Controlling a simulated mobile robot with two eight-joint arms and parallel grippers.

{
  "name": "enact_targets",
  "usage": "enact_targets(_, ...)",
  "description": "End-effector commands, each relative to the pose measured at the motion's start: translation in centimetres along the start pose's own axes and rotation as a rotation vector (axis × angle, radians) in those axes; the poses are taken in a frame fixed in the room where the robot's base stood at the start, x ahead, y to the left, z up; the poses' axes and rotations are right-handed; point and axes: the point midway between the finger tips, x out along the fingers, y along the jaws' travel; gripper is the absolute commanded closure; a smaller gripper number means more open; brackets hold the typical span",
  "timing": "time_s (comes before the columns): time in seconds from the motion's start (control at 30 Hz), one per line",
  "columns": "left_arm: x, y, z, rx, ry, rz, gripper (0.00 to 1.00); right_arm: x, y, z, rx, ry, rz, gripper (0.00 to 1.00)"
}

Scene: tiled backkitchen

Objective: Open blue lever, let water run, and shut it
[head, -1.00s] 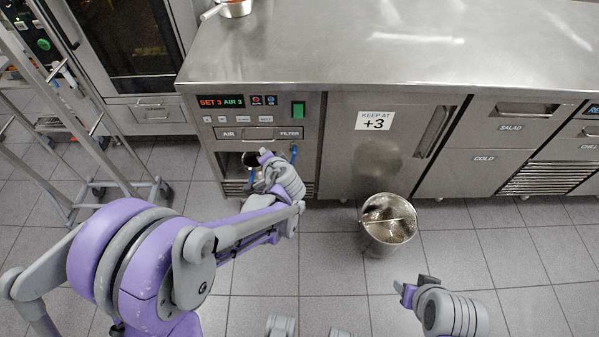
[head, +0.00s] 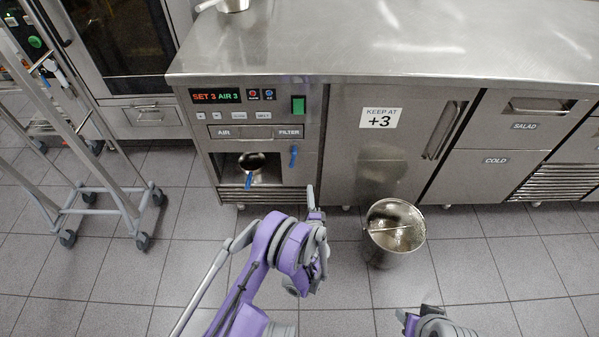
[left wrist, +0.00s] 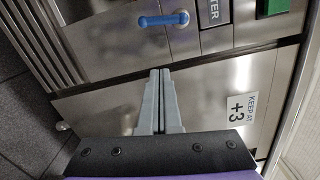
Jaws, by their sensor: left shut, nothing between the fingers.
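A blue lever (head: 293,156) hangs down on the steel panel below the FILTER label, at the right of an open recess. It also shows in the left wrist view (left wrist: 163,20), which is turned sideways. A dark round vessel (head: 251,162) stands in the recess, with a blue handle-like piece (head: 249,180) in front of it. My left gripper (head: 311,190) is below and right of the lever, apart from it. In the left wrist view its fingers (left wrist: 160,72) are together and empty. My right gripper (head: 418,308) is at the bottom edge, partly cut off. I see no running water.
A metal bucket (head: 394,228) stands on the floor right of my left gripper. A steel cabinet door with a +3 label (head: 380,118) is behind it. A wheeled rack (head: 110,190) stands at the left. Tiled floor between rack and recess is clear.

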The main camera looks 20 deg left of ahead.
Motion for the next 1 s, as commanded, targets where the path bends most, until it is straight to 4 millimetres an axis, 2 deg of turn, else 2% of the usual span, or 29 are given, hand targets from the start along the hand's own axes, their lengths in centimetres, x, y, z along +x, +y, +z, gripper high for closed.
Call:
enact_targets(0.1,-0.2,0.6,-0.3,0.013,0.008,-0.009,1.00,0.2,0.0,0.1,0.000,-0.001,0.000,0.50)
enact_targets(0.4,-0.2,0.5,-0.3,0.013,0.008,-0.009,1.00,0.1,0.0,0.0,0.000,-0.001,0.000,0.50)
enact_targets(0.57,0.7,0.6,-0.3,0.013,0.006,-0.009,1.00,0.2,0.0,0.1,0.000,-0.001,0.000,0.50)
enact_targets(0.67,2.2,0.6,-0.3,0.012,0.006,-0.009,1.00,0.3,0.0,0.1,0.000,-0.001,0.000,0.50)
enact_targets(1.0,9.5,0.6,-0.3,0.014,0.006,-0.009,1.00,1.1,0.0,0.3,0.000,-0.004,0.000,0.50)
